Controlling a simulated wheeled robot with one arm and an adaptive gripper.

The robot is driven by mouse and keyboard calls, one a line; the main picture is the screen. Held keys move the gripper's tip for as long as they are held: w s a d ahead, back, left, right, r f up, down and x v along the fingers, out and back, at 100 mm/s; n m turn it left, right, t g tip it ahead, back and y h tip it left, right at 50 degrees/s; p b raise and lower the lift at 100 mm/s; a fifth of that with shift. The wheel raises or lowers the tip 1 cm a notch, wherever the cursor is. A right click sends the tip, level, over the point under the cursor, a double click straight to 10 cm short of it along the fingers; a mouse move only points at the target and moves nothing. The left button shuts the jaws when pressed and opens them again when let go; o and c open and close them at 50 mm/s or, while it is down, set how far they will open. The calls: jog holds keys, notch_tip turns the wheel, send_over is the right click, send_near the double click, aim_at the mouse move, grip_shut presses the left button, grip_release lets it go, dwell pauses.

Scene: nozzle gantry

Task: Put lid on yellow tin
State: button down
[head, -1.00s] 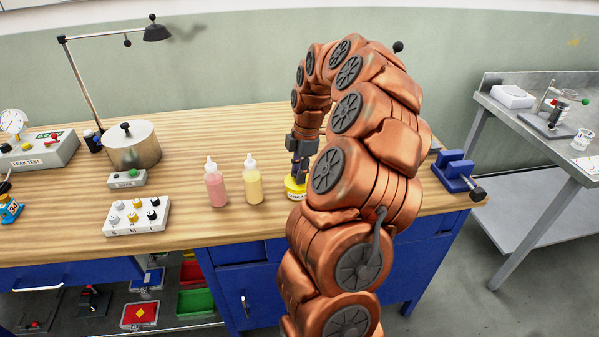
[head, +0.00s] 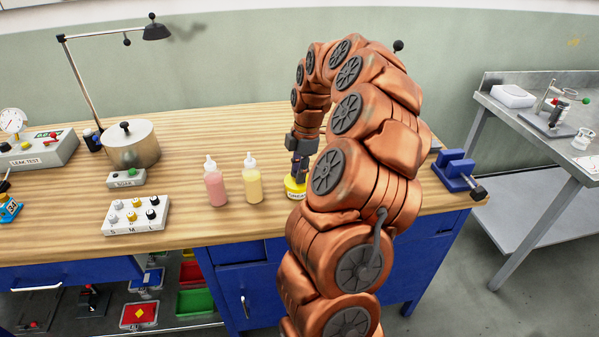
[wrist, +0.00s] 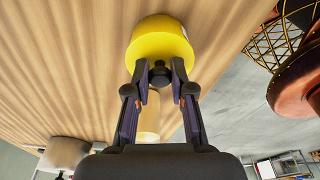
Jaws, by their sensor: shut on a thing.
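The yellow tin (head: 291,184) stands near the front edge of the wooden bench, its label facing forward and its right side partly hidden by my arm. In the wrist view a round yellow body (wrist: 158,38) lies at the fingertips. A black knob (wrist: 160,76) sticks up from the middle of its yellow top, which looks like the lid. My gripper (wrist: 160,84) is shut on this knob, one finger on each side. It also shows above the tin in the head view (head: 299,174). I see no gap between lid and tin, but cannot tell whether it sits fully down.
A pink bottle (head: 215,188) and a cream bottle (head: 252,184) stand left of the tin. A knob rack (head: 136,216), a metal pot (head: 132,146) and a lamp (head: 157,30) are farther left. A blue vise (head: 455,170) is at the right end.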

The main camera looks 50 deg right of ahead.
jog(key=c, duration=0.9)
grip_release()
jog(key=o, duration=0.5)
jog(key=shift+c, duration=0.2)
jog(key=shift+r, duration=0.2)
jog(key=shift+r+p, duration=0.95)
jog(key=shift+r, duration=2.4)
